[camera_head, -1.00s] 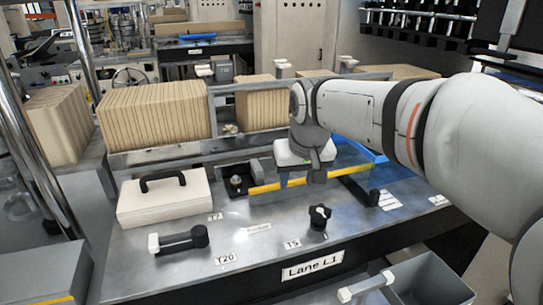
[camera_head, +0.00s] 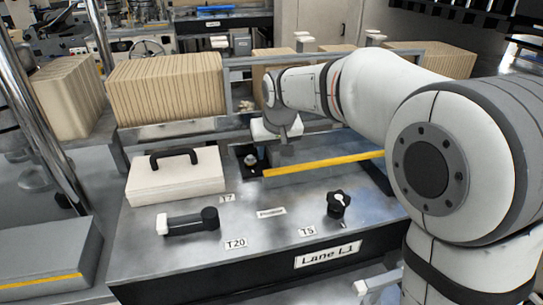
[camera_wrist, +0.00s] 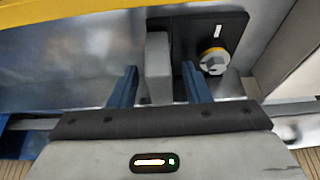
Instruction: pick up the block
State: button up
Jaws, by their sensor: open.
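A grey upright block (camera_wrist: 158,66) stands beside a black plate (camera_wrist: 205,42) in the wrist view. My gripper (camera_wrist: 159,72) is open, with its two blue fingers on either side of the block. Gaps show between the block and both fingers, wider on the right, so it is not clamped. The head view shows my gripper (camera_head: 276,133) low over the back of the bench, next to the black plate (camera_head: 247,160). There the gripper hides most or all of the block.
A bolt with a yellow ring (camera_wrist: 213,61) stands on the plate, right of the fingers. A yellow bar (camera_head: 325,163) crosses the bench in front of my gripper. A white case (camera_head: 177,177), a black-handled tool (camera_head: 189,222) and a black knob (camera_head: 338,203) occupy the bench.

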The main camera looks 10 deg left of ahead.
grip_shut()
dwell(0.4)
jog(key=shift+r, duration=0.1)
notch_tip(320, 180, up, 10)
jog(key=shift+f, duration=0.2)
jog(key=shift+s+r, duration=0.1)
jog(key=shift+s, duration=0.1)
